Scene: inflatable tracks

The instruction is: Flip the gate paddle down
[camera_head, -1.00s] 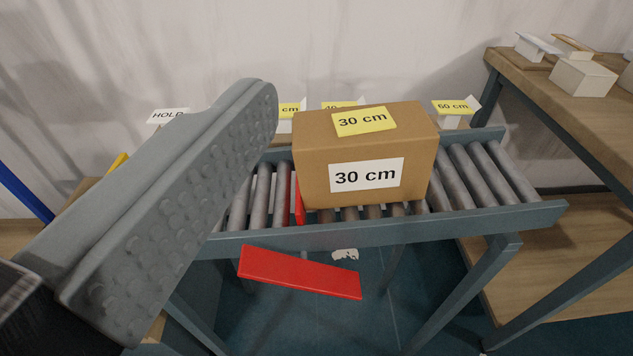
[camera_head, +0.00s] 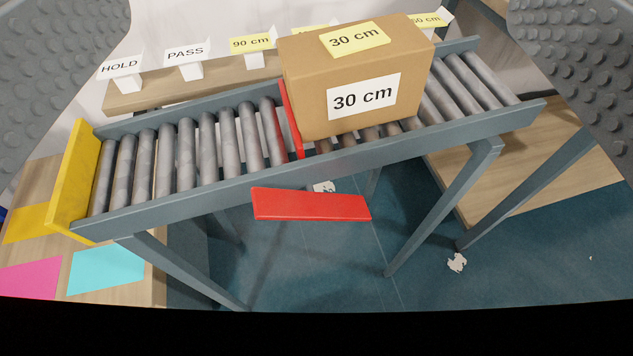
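The red gate paddle (camera_head: 312,206) sticks out flat from the near side of the roller conveyor (camera_head: 215,188), below its side rail. A red gate plate (camera_head: 290,120) stands upright across the rollers. A brown box (camera_head: 300,92) labelled 30 cm stands on the rollers just right of the plate, and the two look close to touching. My gripper (camera_head: 318,75) is open, its two grey studded fingers wide apart at the left and right picture edges. Nothing is between the fingers up close. They are clear of the paddle.
A yellow end stop (camera_head: 75,180) closes the conveyor's left end. Pink (camera_head: 30,279) and cyan (camera_head: 106,270) sheets lie on a wooden surface at lower left. HOLD (camera_head: 120,68) and PASS (camera_head: 187,52) signs stand behind. The floor below the paddle looks free.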

